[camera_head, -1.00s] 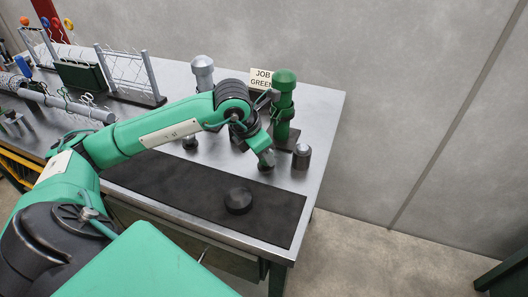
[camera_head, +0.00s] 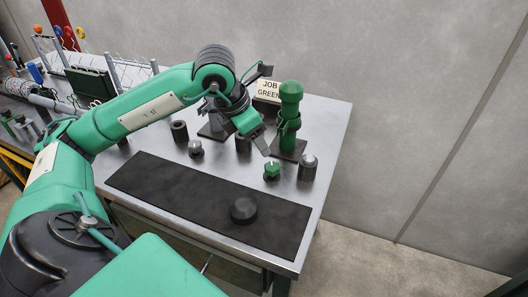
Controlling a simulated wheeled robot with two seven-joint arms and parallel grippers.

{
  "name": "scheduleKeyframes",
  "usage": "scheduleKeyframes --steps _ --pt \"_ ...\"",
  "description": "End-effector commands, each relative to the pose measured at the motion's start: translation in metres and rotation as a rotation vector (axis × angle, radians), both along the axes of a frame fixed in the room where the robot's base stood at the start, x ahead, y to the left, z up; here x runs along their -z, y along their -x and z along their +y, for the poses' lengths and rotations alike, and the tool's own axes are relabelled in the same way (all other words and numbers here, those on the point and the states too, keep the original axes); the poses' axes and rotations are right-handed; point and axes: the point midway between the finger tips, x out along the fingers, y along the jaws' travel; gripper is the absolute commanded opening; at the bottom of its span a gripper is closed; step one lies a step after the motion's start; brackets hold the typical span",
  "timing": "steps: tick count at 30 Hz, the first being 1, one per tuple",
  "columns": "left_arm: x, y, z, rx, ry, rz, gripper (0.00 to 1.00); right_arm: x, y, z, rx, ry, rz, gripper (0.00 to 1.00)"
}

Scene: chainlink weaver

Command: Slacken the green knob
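A small green knob (camera_head: 272,171) stands on the metal bench, in front of a tall green post (camera_head: 290,112) on a dark square base. A sign reading "JOB GREEN" (camera_head: 268,90) is beside the post. My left gripper (camera_head: 264,146) hangs above and slightly left of the green knob, apart from it. Only one grey finger shows clearly, so its opening cannot be read. A similar grey-topped knob (camera_head: 196,148) stands further left. My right gripper is not in view.
A dark cylinder with a light top (camera_head: 308,167) stands close to the green knob's right. Other dark cylinders (camera_head: 179,131) (camera_head: 243,144) stand left. A black mat (camera_head: 160,187) lies in front, mostly clear, with a black disc (camera_head: 243,210) on it. A grey post's base (camera_head: 213,133) is behind my arm.

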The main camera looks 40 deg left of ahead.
Motion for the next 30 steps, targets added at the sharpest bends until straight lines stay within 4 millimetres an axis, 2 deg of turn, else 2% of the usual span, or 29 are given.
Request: scheduleKeyframes --steps 3,8,26,30 --pt "-0.018 0.006 0.003 0.000 0.000 -0.002 0.57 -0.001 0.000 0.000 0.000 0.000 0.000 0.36" --pt "-0.030 0.011 0.005 0.000 0.000 0.000 0.57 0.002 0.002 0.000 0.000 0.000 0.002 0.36" --pt "-0.032 0.012 0.006 0.000 0.001 0.000 0.57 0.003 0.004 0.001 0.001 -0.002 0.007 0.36" --pt "-0.041 0.012 0.006 0.000 0.000 0.000 0.57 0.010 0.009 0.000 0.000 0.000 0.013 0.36"
